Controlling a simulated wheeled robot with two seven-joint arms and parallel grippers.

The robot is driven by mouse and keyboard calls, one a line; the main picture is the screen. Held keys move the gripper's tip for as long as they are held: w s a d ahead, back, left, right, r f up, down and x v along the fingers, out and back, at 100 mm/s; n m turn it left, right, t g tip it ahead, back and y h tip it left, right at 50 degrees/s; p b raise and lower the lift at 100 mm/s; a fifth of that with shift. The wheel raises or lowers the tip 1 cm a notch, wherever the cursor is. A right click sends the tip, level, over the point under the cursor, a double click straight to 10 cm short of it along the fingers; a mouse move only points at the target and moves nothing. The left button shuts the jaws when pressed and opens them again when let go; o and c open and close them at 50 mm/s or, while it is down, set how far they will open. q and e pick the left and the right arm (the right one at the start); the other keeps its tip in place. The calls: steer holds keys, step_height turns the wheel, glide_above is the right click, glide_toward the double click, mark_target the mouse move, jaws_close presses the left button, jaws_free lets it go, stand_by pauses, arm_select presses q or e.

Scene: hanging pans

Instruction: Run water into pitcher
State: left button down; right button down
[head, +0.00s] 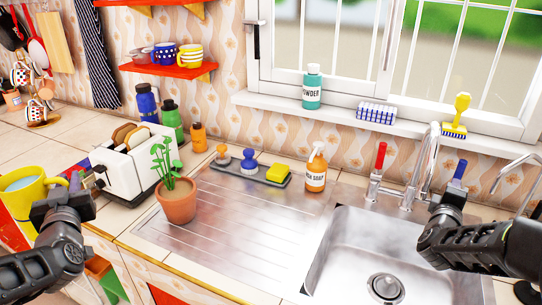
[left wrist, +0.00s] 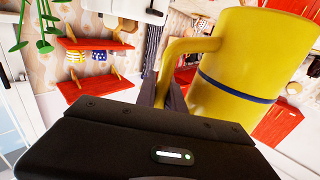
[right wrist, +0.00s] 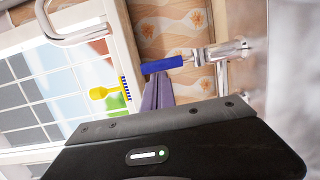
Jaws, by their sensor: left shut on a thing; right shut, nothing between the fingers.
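The yellow pitcher (head: 32,196) is at the far left of the head view, partly cut off by the picture edge. A pale bluish surface that looks like water shows inside it. My left gripper (head: 72,188) is shut on the pitcher's handle, which also shows in the left wrist view (left wrist: 185,50). The chrome faucet (head: 424,165) stands behind the sink (head: 345,250), with a red-handled tap (head: 379,160) and a blue-handled tap (head: 458,172). My right gripper (head: 452,196) is shut and empty close to the blue handle (right wrist: 162,65); I cannot tell whether they touch. No stream shows under the spout.
A potted plant (head: 178,202) and a white toaster (head: 130,165) stand between the pitcher and the sink. An orange soap bottle (head: 316,172) and a sponge tray (head: 240,172) are behind the drainboard (head: 235,230), which is mostly clear.

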steer(key=v, duration=0.9)
steer(key=shift+b, duration=0.35)
